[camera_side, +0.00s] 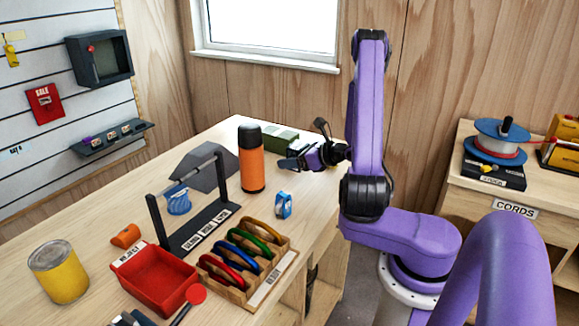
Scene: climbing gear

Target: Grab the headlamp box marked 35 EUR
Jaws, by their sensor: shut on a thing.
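My gripper (290,161) is at the far right of the workbench, in front of a green box. It points left and is shut on a small dark thing at its tips. The thing is too small and covered for me to tell whether it is a headlamp box, and no price can be read on it. Several small items with pale tags stand on a grey wall shelf (100,146) at the left. They may be boxes, but their tags are unreadable at this size.
An orange bottle (252,165) stands just left of my gripper, with the green box (281,140) behind. A black rack (205,235), blue tape roll (284,205), wooden carabiner holder (284,262), red bin (158,284) and yellow can (59,274) crowd the front.

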